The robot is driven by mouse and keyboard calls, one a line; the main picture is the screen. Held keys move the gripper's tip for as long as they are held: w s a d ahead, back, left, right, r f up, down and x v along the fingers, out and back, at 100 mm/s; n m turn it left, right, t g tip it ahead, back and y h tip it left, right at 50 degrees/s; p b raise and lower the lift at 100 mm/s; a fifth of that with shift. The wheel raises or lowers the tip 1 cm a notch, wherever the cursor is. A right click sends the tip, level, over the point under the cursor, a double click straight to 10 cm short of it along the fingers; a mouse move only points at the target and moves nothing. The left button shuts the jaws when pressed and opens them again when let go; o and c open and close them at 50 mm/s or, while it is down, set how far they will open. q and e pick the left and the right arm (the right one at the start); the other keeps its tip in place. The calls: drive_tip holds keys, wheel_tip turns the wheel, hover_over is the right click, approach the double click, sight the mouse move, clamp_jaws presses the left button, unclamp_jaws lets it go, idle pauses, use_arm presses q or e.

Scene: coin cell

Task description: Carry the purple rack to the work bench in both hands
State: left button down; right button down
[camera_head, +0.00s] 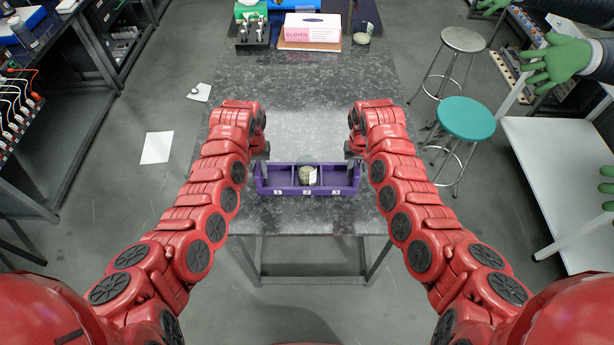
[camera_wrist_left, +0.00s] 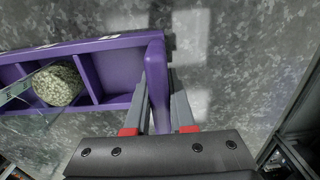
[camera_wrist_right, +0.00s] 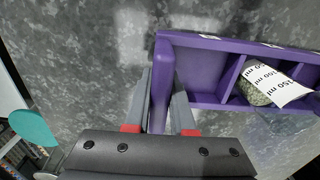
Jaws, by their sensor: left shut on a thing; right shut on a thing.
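The purple rack (camera_head: 306,190) is an open tray with three numbered compartments, at the near end of a dark speckled bench (camera_head: 310,220). A beaker with greenish-grey contents (camera_head: 307,174) and a white volume label stands in its middle compartment; the outer two look empty. My left gripper (camera_head: 262,165) is shut on the rack's left end wall, which shows between the fingers in the left wrist view (camera_wrist_left: 160,90). My right gripper (camera_head: 351,165) is shut on the right end wall, seen in the right wrist view (camera_wrist_right: 160,90). I cannot tell whether the rack touches the bench.
At the bench's far end are a pink and white glove box (camera_head: 311,30), a black holder (camera_head: 253,34) and a jar (camera_head: 361,38). A teal stool (camera_head: 465,118), a grey stool (camera_head: 462,40) and a white table (camera_head: 560,180) stand at the right. The bench's middle is clear.

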sight(258, 164)
use_arm(q)
drive_tip(key=shift+r, duration=0.1)
use_arm(e)
drive_tip(key=shift+r, duration=0.15)
idle(0.3)
